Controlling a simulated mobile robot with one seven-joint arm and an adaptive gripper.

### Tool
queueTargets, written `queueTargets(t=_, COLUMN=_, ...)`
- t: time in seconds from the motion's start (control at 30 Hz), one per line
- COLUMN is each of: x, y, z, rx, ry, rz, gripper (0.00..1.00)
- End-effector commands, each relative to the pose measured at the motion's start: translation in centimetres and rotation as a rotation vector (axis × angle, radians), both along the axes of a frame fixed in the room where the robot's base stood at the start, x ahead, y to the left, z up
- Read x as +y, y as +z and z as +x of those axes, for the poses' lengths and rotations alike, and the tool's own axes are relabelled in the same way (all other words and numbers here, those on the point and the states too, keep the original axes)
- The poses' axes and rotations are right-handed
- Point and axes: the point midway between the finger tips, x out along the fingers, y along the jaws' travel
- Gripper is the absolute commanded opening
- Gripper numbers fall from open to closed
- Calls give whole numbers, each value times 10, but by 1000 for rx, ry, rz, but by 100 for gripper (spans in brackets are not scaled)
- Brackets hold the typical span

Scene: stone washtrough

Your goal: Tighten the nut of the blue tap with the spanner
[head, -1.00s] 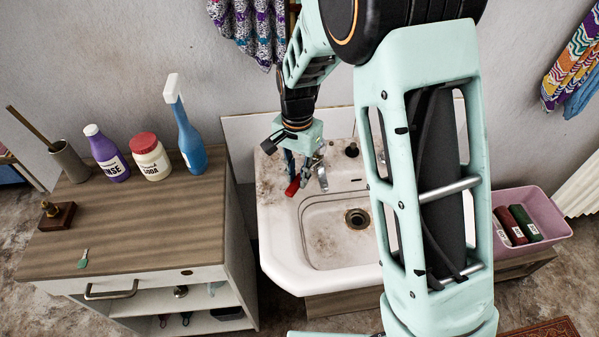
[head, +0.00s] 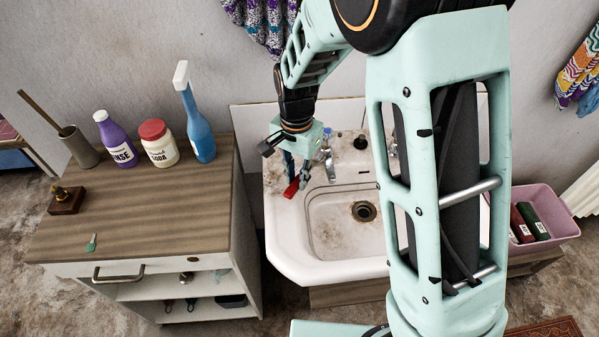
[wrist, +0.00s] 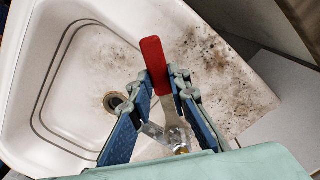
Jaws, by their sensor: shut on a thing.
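My gripper (head: 291,178) points down over the back left of the washbasin, shut on a spanner. The spanner's red handle (wrist: 154,62) sticks out past the fingertips in the wrist view. Its grey metal part (wrist: 172,118) runs back between the blue finger pads. The red handle also shows below the fingers in the head view (head: 291,189). A chrome tap (head: 328,160) with a bit of blue at its top stands just right of the gripper. In the wrist view a brass-coloured nut (wrist: 182,149) shows near the spanner's metal end; whether they touch I cannot tell.
The stained white basin (head: 290,240) has an open drain (head: 364,211). A wooden-topped cabinet (head: 150,210) stands left, bearing a blue spray bottle (head: 198,130), a soda jar (head: 158,148) and a purple bottle (head: 117,142). A pink tub (head: 562,225) stands right. My arm hides the basin's right side.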

Motion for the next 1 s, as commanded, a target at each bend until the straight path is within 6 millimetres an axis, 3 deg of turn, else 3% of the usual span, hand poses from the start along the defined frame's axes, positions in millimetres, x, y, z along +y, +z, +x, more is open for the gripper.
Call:
queueTargets(t=0.43, x=3, y=6, z=-7, rx=-1, ry=0, rz=0, gripper=0)
queueTargets(t=1.0, x=3, y=60, z=-7, rx=-1, ry=-1, rz=0, gripper=0)
